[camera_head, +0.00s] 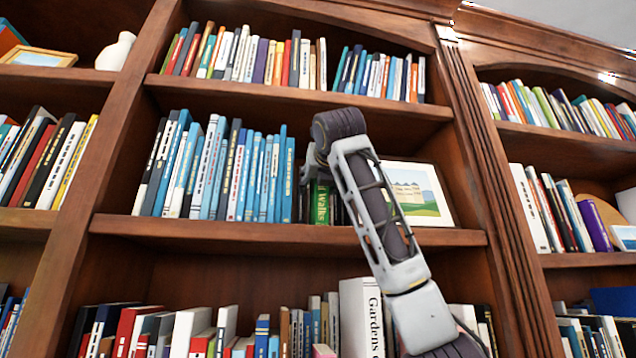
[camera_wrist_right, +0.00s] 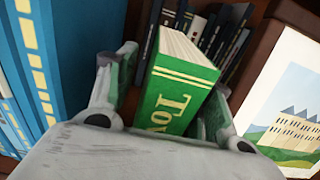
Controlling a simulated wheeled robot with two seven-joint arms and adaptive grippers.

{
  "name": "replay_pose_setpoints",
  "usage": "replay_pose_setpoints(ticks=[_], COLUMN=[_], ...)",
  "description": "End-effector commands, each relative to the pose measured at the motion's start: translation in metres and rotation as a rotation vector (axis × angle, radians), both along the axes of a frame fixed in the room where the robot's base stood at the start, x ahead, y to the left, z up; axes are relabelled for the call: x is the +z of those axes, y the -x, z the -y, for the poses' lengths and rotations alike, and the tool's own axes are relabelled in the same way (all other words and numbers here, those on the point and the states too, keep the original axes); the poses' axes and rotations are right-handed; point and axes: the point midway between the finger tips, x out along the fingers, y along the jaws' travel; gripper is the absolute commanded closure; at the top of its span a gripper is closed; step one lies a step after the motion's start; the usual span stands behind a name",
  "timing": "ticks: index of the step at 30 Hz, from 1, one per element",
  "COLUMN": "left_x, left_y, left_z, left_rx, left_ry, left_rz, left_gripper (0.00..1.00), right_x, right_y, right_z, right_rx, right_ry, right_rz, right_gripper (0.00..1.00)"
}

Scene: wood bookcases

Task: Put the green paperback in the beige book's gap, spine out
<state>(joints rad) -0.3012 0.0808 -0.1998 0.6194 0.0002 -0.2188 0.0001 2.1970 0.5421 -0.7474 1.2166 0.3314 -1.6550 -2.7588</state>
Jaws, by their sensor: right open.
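The green paperback (camera_head: 321,204) stands upright on the middle shelf, right of the blue books, its lettered spine facing out. In the right wrist view the green book (camera_wrist_right: 178,98) shows its spine with yellow letters and its pale page edges on top. My right gripper (camera_head: 313,172) is at this book. Its open fingers (camera_wrist_right: 170,85) are on either side of the book; whether they touch it I cannot tell. My arm hides part of the shelf right of the book. I cannot make out the beige book or its gap. My left gripper is not in view.
Blue books (camera_head: 215,170) stand close on the left of the green book. A framed landscape picture (camera_head: 425,195) leans on the right. Dark books (camera_wrist_right: 225,35) stand behind. The lower shelf holds several books, including a large white one (camera_head: 362,315) partly behind my arm.

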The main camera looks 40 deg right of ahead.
Motion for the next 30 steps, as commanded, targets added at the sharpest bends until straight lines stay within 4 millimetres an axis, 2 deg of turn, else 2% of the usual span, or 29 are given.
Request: replay_pose_setpoints(ticks=[5,11,24,30], left_x=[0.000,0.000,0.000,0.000], left_y=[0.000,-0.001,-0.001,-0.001], left_z=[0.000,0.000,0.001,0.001], left_rx=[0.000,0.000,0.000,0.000], left_ry=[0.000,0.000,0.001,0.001], left_rz=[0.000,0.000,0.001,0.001], left_gripper=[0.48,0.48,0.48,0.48], right_x=[0.001,0.001,0.001,0.001], right_y=[0.005,0.020,0.077,0.097], right_z=[-0.002,-0.011,-0.041,-0.052], right_rx=[0.000,0.001,0.001,0.001], right_ry=[0.000,0.001,0.001,0.001], right_rz=[0.001,0.003,0.005,0.003], right_gripper=[0.48,0.48,0.48,0.48])
